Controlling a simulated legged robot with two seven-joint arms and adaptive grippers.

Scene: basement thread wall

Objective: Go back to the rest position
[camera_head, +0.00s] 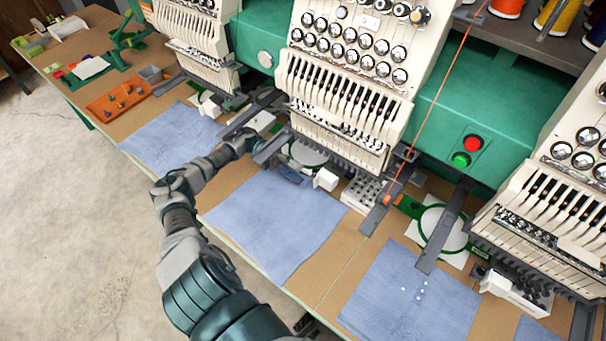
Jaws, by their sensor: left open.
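My left arm rises from the bottom of the head view and bends toward the middle embroidery machine head (345,75). My left gripper (272,137) is open at the lower left of that head, close to the white hoop area (308,152) under its needles. Dark machine bars beside it make the fingertips hard to separate, and I cannot tell whether they touch anything. No object shows held between the fingers. My right gripper and right arm are not in view.
Blue cloths (275,222) lie on the brown table (345,265), another cloth (405,290) bearing small white pieces. A green hoop (441,228) lies at right. An orange tray (118,100) sits at far left. Thread cones stand top right. Concrete floor (70,220) is clear at left.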

